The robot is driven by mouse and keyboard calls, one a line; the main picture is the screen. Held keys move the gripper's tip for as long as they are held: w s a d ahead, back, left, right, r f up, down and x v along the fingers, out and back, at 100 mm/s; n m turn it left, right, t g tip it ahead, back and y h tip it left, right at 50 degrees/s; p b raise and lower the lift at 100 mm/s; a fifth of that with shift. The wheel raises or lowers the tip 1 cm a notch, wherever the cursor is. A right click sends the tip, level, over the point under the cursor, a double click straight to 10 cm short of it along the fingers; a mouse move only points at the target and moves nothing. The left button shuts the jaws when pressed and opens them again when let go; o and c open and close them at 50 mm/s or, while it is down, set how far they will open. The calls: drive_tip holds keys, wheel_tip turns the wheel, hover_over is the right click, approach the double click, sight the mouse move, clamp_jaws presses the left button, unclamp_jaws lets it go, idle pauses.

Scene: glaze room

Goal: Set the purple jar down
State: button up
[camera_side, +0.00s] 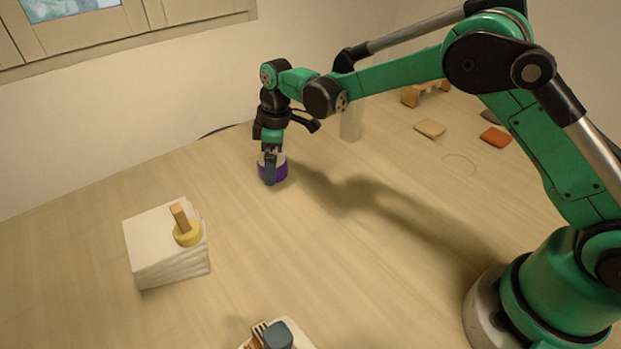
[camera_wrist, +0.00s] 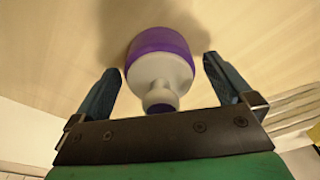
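The purple jar (camera_side: 281,173) has a purple lower band, a white upper part and a white knob. It stands upright on the wooden table in the side view. In the wrist view the jar (camera_wrist: 160,62) is between my two fingers, with its knob toward the palm. My gripper (camera_side: 270,177) points down over the jar, with one finger in front of it. In the wrist view my gripper (camera_wrist: 163,64) has a finger on each side of the jar and a visible gap beside each, so it is open. The jar's underside is hidden.
A white block (camera_side: 165,250) at left carries a yellow disc (camera_side: 187,237) with a wooden peg. A pale post (camera_side: 350,124) stands behind my gripper. A tan tile (camera_side: 430,128) and an orange tile (camera_side: 495,137) lie at the back right. A blue-grey object (camera_side: 278,335) is at the front.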

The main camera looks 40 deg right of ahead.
sight(280, 157)
wheel_tip(280, 157, up, 12)
drive_tip(key=d, duration=0.1)
drive_tip(key=s+d+r+m+t, duration=0.3)
drive_tip(key=s+d+r+m, duration=0.2)
drive_tip(key=s, duration=0.4)
drive_tip(key=s+d+f+m+t, duration=0.1)
drive_tip(key=s+f+m, duration=0.1)
drive_tip(key=s, duration=0.3)
drive_tip(key=s+d+f+m+t+h, duration=0.1)
drive_tip(key=s+d+f+m+t, duration=0.1)
drive_tip(key=s+m, duration=0.1)
drive_tip(key=shift+s+f+m, duration=0.3)
drive_tip(key=shift+s, duration=0.6)
